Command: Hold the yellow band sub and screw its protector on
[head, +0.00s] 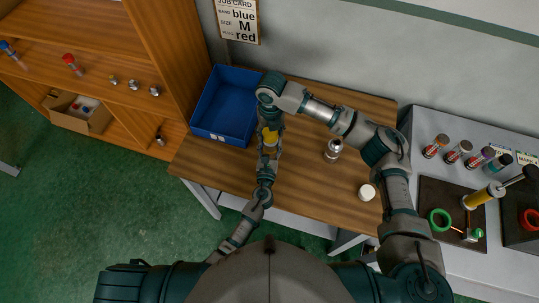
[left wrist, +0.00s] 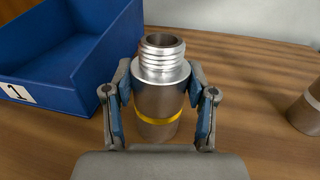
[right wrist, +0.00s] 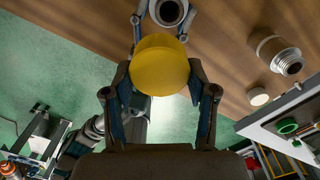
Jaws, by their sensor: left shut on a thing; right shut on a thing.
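The yellow band sub (left wrist: 158,98) is a grey metal cylinder with a yellow ring and bare threads on top. It stands upright, and my left gripper (left wrist: 159,92) is shut around its body. My right gripper (right wrist: 160,80) is shut on the yellow protector (right wrist: 160,65), a round cap. In the right wrist view the sub's open end (right wrist: 168,12) shows past the protector, apart from it in the picture. In the head view the protector (head: 270,135) is by my left gripper (head: 268,152); the sub is mostly hidden there. The left wrist view shows no protector on the threads.
A blue bin (head: 227,103) stands at the table's back left, close to the sub. Another metal sub (head: 333,150) and a white cap (head: 367,192) stand to the right on the wooden table (head: 305,185). A grey bench (head: 440,125) with bottles and tools is further right.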

